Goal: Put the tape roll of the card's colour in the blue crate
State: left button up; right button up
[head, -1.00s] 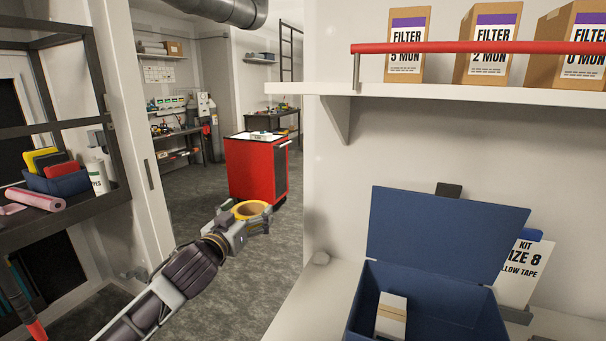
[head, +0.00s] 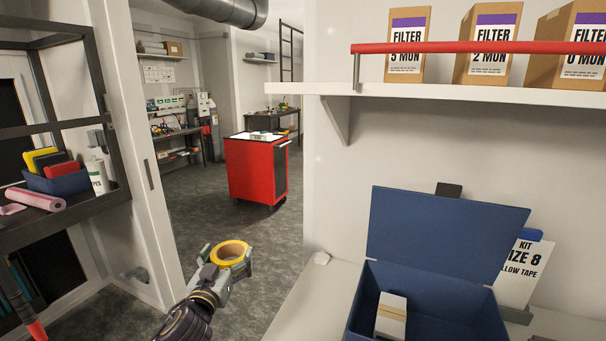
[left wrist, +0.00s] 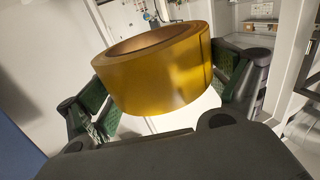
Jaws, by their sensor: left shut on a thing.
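A yellow tape roll (head: 231,254) is held by my left gripper (head: 228,262) in the air, left of the bench. In the left wrist view the tape roll (left wrist: 160,75) sits between both fingers of the gripper (left wrist: 170,95). The blue crate (head: 440,300) stands on the bench at the lower right with its lid raised at the back. A white and tan box (head: 391,316) is inside it. A white card (head: 522,272) leans behind the crate, partly hidden; "KIT", "IZE 8" and "LLOW TAPE" can be read. My right gripper is not in view.
A white shelf (head: 450,93) with a red rail (head: 480,46) and several filter boxes (head: 407,45) hangs above the crate. The bench top (head: 305,300) is clear left of the crate. A red cabinet (head: 256,170) stands in the room behind.

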pick_arm(q)
jog(key=s+f, duration=0.4)
jog(key=f, duration=0.3)
jog(key=s+a+f+y, duration=0.1)
jog(key=s+f, duration=0.3)
jog(key=f, duration=0.3)
jog(key=s+a+f+n, duration=0.1)
jog(key=s+f, duration=0.3)
jog(key=f, duration=0.4)
jog(key=shift+y, duration=0.3)
